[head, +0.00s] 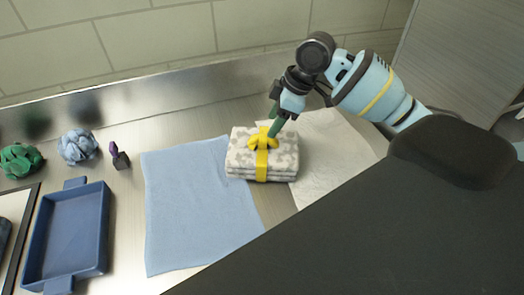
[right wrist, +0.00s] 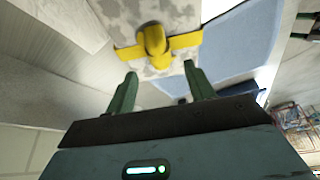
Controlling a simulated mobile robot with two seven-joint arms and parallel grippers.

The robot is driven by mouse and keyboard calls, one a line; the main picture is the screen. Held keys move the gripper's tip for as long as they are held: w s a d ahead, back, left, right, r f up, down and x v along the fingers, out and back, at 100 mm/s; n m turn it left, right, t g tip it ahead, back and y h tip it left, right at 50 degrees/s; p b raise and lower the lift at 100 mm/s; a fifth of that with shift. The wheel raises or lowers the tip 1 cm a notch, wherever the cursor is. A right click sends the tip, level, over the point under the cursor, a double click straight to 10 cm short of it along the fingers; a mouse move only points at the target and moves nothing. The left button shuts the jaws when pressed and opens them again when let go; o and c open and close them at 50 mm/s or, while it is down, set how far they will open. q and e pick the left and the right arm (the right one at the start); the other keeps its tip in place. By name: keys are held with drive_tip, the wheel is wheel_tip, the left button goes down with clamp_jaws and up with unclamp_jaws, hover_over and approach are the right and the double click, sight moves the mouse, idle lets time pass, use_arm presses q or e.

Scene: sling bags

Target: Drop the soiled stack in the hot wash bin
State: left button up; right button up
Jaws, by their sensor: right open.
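A folded grey-and-white patterned stack (head: 240,158), tied with a yellow band and knot (head: 262,142), sits partly on the blue cloth and partly on the white cloth. My right gripper (head: 273,128) is open just above and behind the yellow knot. In the right wrist view the stack (right wrist: 130,57) and yellow knot (right wrist: 154,40) lie just beyond the two green fingertips (right wrist: 160,75), with nothing between the fingers. My left gripper is not in the head view. No bin that I can identify as the hot wash bin shows clearly.
A blue cloth (head: 185,215) and a white cloth (head: 335,145) lie flat on the metal counter. A blue tray (head: 50,240), a crumpled light-blue bundle (head: 78,147), a green bundle (head: 20,160) and a small dark purple item (head: 119,155) are at left. A tiled wall stands behind.

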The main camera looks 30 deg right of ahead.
sight(264, 135)
drive_tip(key=shift+x, duration=3.15)
clamp_jaws()
drive_tip(key=shift+w+r, duration=0.1)
drive_tip(key=shift+r, duration=0.05)
